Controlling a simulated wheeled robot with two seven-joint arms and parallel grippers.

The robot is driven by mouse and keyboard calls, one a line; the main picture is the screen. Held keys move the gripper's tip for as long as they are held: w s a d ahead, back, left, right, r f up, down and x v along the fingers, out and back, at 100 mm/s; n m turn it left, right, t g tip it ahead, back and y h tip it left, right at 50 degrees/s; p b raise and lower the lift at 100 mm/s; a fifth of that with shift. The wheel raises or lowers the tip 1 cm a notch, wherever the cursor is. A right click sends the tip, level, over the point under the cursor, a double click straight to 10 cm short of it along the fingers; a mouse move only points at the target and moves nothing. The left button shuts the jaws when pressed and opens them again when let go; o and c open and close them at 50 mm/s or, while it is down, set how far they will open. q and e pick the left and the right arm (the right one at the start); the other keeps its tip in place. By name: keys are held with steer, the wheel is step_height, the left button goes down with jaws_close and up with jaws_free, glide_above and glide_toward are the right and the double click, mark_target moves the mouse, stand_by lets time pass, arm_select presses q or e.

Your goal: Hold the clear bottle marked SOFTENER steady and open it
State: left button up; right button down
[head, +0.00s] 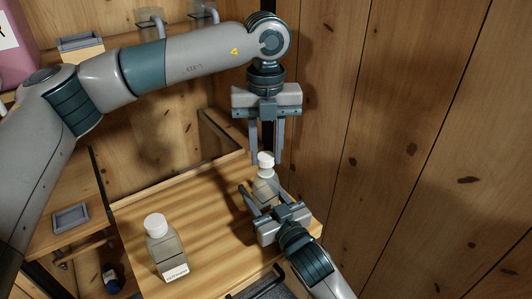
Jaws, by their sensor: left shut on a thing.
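A clear bottle (265,188) with a white cap (265,159) stands upright near the right end of the wooden table. My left gripper (266,158) reaches down from above and is shut on the cap. My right gripper (262,187) comes in from the lower right, with a finger on either side of the bottle's body; whether both fingers touch it is hard to tell. No label shows on this bottle. A second clear bottle (162,246) with a white cap stands free at the front left; its white label is too small to read surely.
The wooden table (205,195) is bare between the two bottles. A plank wall (400,130) rises close on the right. A small grey tray (71,218) lies on a lower surface at left. A pink container (15,45) and a box (82,46) stand at the back left.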

mark_target(266, 156)
arm_select(q)
steer(key=shift+r, duration=0.15)
stand_by(0.3)
steer(key=shift+r, duration=2)
arm_select(e)
steer(key=c, duration=0.7)
jaws_free()
steer(key=shift+s, duration=0.1)
arm_select(q)
steer(key=shift+f, duration=0.15)
arm_select(e)
steer(key=v, duration=1.1)
steer(key=shift+s+d, duration=0.15)
steer(key=shift+s, duration=0.2)
